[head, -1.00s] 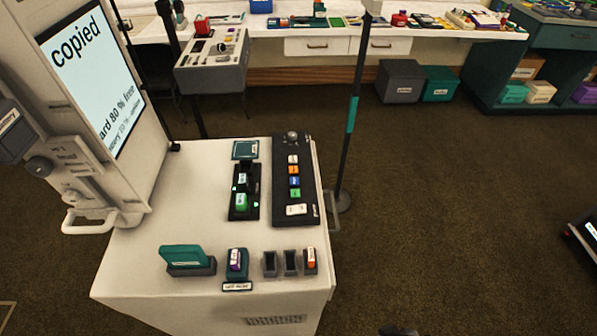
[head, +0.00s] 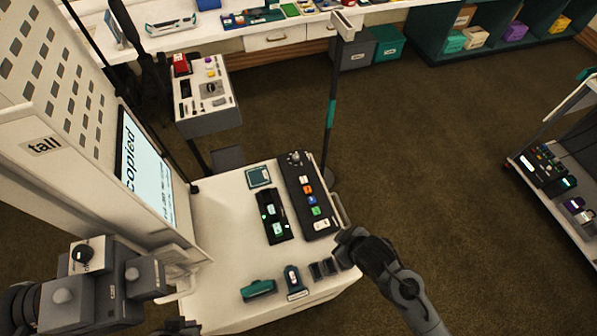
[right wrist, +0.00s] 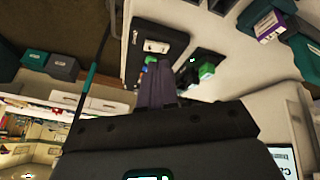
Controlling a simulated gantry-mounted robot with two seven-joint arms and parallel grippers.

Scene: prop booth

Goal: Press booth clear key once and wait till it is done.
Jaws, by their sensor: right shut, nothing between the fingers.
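The booth's black key panel (head: 309,195) lies on the white cart top, with a round knob at its far end. A row of small keys runs along it: white, orange, blue (head: 312,200) and green (head: 316,211). A larger white key (head: 321,226) is at the near end; labels are too small to read. The booth screen (head: 148,170) shows "copied". My right gripper (head: 347,238) is beside the panel's near right corner. In the right wrist view its fingers (right wrist: 160,82) are shut and empty, overlapping the panel; contact cannot be told. My left gripper is not identifiable.
A black two-slot unit (head: 274,217) with green lights stands left of the panel. A teal holder (head: 258,289) and small dark slots (head: 323,268) line the cart's front. A dark pole (head: 330,120) rises behind the panel. Open floor lies right of the cart.

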